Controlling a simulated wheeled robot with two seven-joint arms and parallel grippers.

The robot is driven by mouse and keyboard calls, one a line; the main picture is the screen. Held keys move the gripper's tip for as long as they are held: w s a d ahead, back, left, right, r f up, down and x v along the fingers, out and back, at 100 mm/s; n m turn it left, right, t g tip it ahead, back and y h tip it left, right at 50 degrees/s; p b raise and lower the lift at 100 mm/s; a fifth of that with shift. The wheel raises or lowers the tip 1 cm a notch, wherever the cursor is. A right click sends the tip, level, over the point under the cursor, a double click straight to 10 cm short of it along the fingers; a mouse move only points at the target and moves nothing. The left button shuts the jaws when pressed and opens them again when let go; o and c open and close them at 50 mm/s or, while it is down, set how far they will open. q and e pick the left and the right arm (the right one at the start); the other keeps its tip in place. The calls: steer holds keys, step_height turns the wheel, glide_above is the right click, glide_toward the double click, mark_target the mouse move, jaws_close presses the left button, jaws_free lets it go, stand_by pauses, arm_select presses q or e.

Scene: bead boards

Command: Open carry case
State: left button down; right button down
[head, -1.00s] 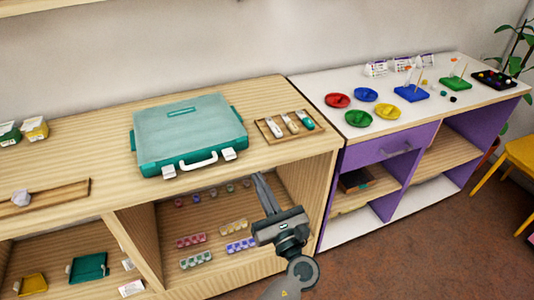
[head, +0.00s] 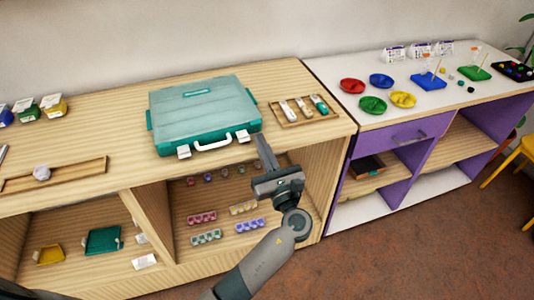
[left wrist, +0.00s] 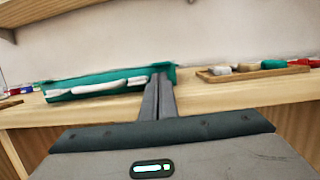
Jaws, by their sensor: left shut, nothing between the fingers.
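The carry case (head: 203,112) is teal with a see-through lid and lies flat and closed on the wooden shelf top. Its white handle and two white latches face the front edge. My left gripper (head: 262,140) is shut and empty. Its fingertips are near the case's front right corner, by the right latch (head: 243,136); I cannot tell whether they touch it. My right gripper is not in view.
A wooden tray (head: 284,122) with tools lies right of the case. A long wooden tray (head: 80,172) holds a pale lump at left. Shelves below hold small coloured bead boxes (head: 201,218). A white table (head: 430,104) with coloured dishes stands at right.

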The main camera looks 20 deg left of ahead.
arm_select(q)
steer(key=shift+x, duration=1.4)
steer(key=shift+p, duration=0.3)
